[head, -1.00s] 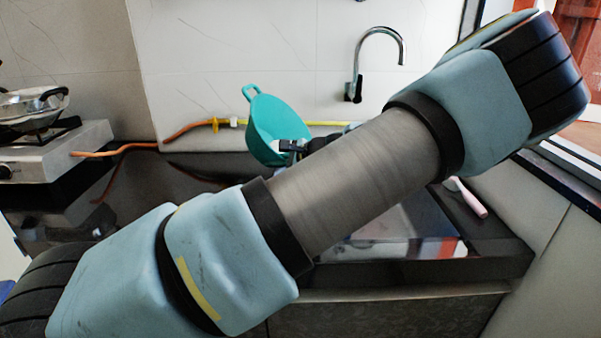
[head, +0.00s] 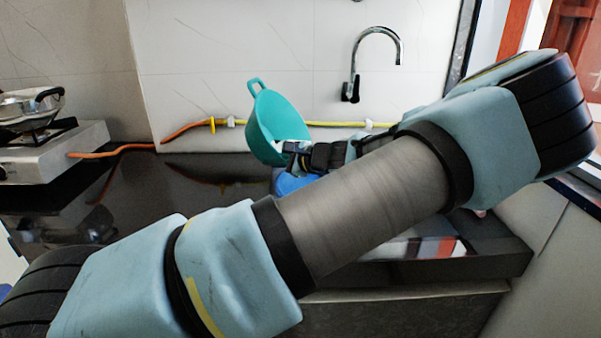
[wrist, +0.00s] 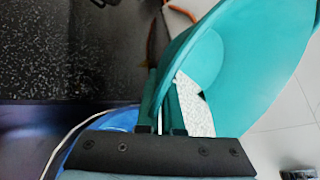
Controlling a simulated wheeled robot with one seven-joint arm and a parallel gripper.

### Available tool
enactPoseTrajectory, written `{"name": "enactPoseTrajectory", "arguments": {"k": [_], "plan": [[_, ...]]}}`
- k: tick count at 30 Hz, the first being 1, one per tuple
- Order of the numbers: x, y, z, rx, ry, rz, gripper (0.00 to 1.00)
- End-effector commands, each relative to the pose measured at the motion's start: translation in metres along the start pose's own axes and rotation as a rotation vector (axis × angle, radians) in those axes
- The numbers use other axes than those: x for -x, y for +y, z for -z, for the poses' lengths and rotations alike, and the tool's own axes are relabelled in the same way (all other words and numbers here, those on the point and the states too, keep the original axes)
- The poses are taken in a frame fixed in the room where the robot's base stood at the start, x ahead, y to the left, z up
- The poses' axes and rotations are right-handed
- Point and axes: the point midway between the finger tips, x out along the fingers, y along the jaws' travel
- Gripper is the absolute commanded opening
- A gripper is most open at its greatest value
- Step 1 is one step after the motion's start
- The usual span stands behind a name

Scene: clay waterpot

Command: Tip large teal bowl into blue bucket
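The large teal bowl (head: 264,118) is tipped up on its side in the air, in front of the tiled wall in the head view. It also fills the upper right of the wrist view (wrist: 225,65). My gripper (head: 290,148) is shut on its rim, at the bowl's lower right side. A whitish speckled patch shows inside the bowl; I cannot tell what it is. The blue bucket (head: 286,183) shows just below the bowl and gripper, mostly hidden by my arm. Its rim and side show at the lower left of the wrist view (wrist: 85,135).
A stove (head: 50,145) with a pan (head: 28,105) stands at the left. A tap (head: 354,88) is on the wall at right. An orange and yellow hose (head: 185,130) runs along the wall. The dark counter (head: 150,180) is clear left of the bucket.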

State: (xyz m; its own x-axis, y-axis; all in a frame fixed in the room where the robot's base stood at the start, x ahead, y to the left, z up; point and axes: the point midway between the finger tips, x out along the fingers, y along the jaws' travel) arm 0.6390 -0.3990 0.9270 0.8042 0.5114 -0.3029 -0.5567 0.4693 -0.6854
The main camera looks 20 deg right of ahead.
Motion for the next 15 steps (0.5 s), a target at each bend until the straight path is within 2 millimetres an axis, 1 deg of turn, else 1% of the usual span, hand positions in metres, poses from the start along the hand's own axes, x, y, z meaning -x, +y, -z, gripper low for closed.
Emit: {"name": "enactPoseTrajectory", "arguments": {"k": [15], "plan": [[0.0069,-0.0072,-0.0047,-0.041,-0.086,0.07,0.0]]}}
